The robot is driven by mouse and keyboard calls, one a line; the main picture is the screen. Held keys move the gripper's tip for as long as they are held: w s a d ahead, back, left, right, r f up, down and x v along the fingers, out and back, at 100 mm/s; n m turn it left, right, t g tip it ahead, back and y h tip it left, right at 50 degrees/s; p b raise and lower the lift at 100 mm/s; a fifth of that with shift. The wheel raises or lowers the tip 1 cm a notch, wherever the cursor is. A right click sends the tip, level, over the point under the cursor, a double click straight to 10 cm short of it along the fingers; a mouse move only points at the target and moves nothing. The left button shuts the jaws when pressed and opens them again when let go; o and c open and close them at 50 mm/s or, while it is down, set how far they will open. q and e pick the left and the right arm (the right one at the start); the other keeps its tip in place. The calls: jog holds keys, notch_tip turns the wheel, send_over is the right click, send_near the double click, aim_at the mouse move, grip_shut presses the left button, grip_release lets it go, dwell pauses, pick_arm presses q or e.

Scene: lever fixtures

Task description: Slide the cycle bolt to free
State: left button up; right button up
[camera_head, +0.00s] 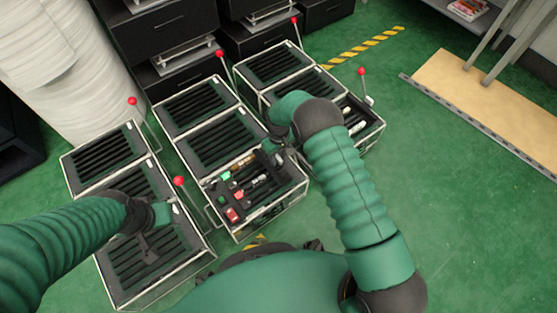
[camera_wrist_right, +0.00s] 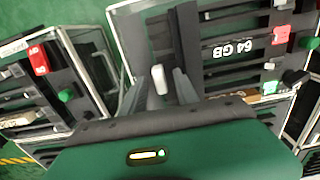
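No label for the cycle bolt is readable, so I cannot tell for sure which part it is. In the right wrist view a small white-capped peg (camera_wrist_right: 159,81) shows between the fingers of my right gripper (camera_wrist_right: 163,88). The fingers stand apart on either side of it, and I cannot tell whether they touch it. In the head view my right gripper (camera_head: 284,143) is at the right edge of the middle fixture (camera_head: 250,228), partly hidden by its own wrist. My left gripper (camera_head: 148,246) hangs over the left fixture (camera_head: 112,270); its finger opening is unclear.
Slatted fixtures with red-knobbed levers (camera_head: 179,181) stand close together. The middle fixture holds small red, green and white parts. Black drawers (camera_head: 165,30) stand behind, and a wooden board (camera_head: 480,100) lies at right. The green floor (camera_head: 460,230) at right is clear.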

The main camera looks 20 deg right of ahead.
jog(key=shift+f, duration=0.1)
grip_shut()
dwell(1.4)
